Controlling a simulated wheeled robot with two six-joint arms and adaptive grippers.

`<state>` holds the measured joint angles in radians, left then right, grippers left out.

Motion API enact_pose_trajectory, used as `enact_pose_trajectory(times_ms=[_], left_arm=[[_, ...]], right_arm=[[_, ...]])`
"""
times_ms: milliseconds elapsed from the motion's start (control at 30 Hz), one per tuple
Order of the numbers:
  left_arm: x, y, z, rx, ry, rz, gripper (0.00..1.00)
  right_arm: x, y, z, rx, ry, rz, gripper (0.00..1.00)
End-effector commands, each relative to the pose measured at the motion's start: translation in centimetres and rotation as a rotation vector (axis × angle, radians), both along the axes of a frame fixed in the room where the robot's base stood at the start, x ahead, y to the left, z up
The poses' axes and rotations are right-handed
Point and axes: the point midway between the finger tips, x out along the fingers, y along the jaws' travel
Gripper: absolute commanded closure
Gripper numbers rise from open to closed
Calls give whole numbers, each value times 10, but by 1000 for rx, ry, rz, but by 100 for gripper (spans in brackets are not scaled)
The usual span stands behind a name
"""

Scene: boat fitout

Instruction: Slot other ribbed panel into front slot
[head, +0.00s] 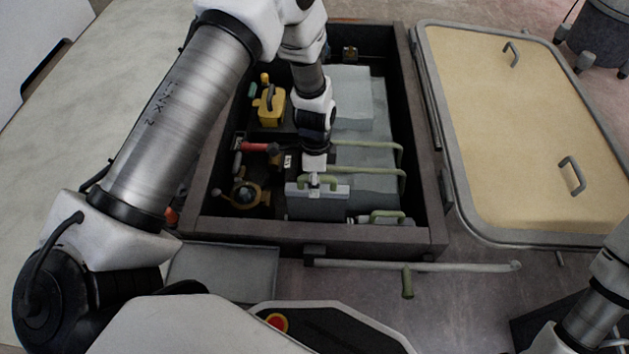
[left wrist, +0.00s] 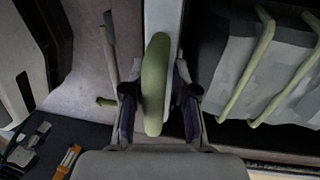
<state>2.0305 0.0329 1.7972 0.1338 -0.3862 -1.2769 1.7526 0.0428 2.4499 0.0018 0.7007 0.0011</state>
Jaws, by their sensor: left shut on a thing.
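My left gripper (head: 317,176) is shut on the green handle (left wrist: 155,85) of a pale grey panel, which I take to be the ribbed panel (head: 318,205). The panel is inside the front part of the dark open box (head: 270,232). In the left wrist view, the fingers (left wrist: 158,98) close on both sides of the handle, and the panel's narrow pale edge (left wrist: 163,18) runs beyond it. A second green handle (head: 384,215) lies low by the front wall, right of the held panel. I cannot tell whether the panel sits in a slot; its lower part is hidden. My right gripper is out of view.
Grey blocks (head: 352,105) with green bar handles (head: 372,172) fill the box's right side. A yellow device (head: 270,105) and a red-handled part (head: 258,147) sit left. A cream hatch cover (head: 530,130) lies right. A rod with a green grip (head: 407,282) lies before the front wall.

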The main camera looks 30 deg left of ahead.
Motion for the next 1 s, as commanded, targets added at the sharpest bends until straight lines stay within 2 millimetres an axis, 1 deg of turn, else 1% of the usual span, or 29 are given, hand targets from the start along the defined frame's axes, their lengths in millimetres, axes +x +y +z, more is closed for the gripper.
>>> enact_pose_trajectory(times_ms=[1000], left_arm=[[0, 0, -37, 0, -1, -1, 100]], right_arm=[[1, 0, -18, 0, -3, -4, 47]])
